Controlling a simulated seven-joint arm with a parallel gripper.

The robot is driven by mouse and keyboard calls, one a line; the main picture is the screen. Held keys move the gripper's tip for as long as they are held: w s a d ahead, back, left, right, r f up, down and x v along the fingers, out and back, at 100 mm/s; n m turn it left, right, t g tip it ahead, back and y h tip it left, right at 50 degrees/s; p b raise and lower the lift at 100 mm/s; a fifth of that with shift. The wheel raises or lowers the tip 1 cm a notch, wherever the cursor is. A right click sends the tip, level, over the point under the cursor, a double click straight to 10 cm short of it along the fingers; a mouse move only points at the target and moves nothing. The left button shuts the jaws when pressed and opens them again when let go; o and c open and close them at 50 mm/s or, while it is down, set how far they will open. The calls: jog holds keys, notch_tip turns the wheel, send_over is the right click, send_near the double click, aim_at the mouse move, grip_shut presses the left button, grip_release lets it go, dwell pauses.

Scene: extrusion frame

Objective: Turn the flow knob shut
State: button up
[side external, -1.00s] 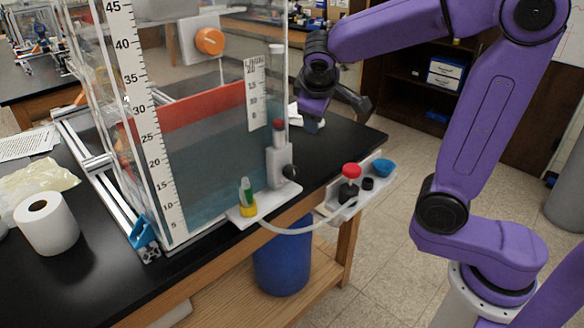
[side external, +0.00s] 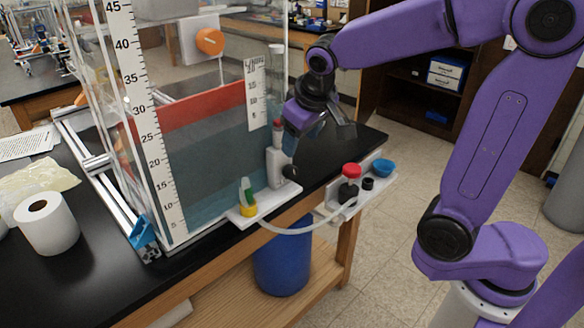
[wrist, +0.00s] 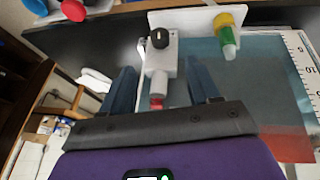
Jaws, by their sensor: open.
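The flow knob looks to be the small black knob (side external: 290,172) low on a white upright flow-meter block (side external: 276,166) with a red top, at the tank's near right corner. In the wrist view the black knob (wrist: 160,38) faces the camera, with a pale pointer mark, on the white block (wrist: 162,65). My gripper (wrist: 161,66) is open, with one dark finger on each side of the block. The knob lies just beyond the fingertips, apparently untouched. In the side view my gripper (side external: 298,152) is just above the knob, its fingers partly hidden.
The clear tank (side external: 205,160) with scales stands left of my gripper. A hose (side external: 300,229) and a yellow-based green tube (side external: 247,200) are in front.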

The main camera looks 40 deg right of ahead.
aim_at(292, 168)
jog(key=x, duration=1.2)
jog(key=shift+d, duration=0.1)
jog(key=shift+r, duration=0.1)
jog(key=c, duration=1)
